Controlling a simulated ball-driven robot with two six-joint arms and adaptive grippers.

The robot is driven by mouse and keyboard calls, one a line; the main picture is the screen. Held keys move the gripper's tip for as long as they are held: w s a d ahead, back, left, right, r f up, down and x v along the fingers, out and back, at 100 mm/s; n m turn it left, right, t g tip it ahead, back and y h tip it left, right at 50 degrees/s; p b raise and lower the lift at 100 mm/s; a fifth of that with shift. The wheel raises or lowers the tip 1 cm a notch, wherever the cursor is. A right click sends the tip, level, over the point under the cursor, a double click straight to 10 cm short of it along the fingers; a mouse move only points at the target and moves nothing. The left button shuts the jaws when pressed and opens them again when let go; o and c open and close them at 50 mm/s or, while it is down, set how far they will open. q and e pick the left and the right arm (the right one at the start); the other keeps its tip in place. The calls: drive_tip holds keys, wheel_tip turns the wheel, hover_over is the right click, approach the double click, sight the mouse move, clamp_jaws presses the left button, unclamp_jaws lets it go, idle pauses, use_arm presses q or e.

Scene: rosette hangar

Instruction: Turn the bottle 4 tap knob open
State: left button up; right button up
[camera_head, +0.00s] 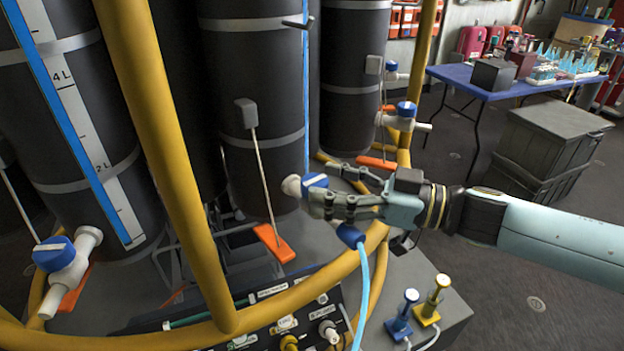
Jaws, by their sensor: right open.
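Several tall dark bottles with grey bands stand inside a yellow tube frame. No bottle number is readable, so I cannot tell which is bottle 4. My right gripper (325,189) reaches in from the right, open, at the blue knob (315,181) of the white tap on the middle bottle (255,85). Its fingers partly hide this tap; I cannot tell if they touch the knob. Another blue-knobbed tap (54,254) is on the left bottle, and more are on the right bottle, one with a blue knob (406,109). My left gripper is not in view.
The yellow frame (165,150) passes in front of the bottles. A blue hose (363,290) hangs below my gripper. A panel with connectors (290,325) and small blue and yellow fittings (432,300) lie below. A blue table (470,78) and grey crate (548,150) stand right.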

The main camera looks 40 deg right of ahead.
sight(313, 180)
drive_tip(key=x, duration=0.3)
drive_tip(key=shift+a+p, duration=0.1)
drive_tip(key=shift+p, duration=0.2)
drive_tip(key=shift+c, duration=1.4)
drive_tip(key=c, duration=0.9)
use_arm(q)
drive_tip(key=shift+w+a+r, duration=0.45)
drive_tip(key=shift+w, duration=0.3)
use_arm(e)
drive_tip(key=shift+c, duration=0.5)
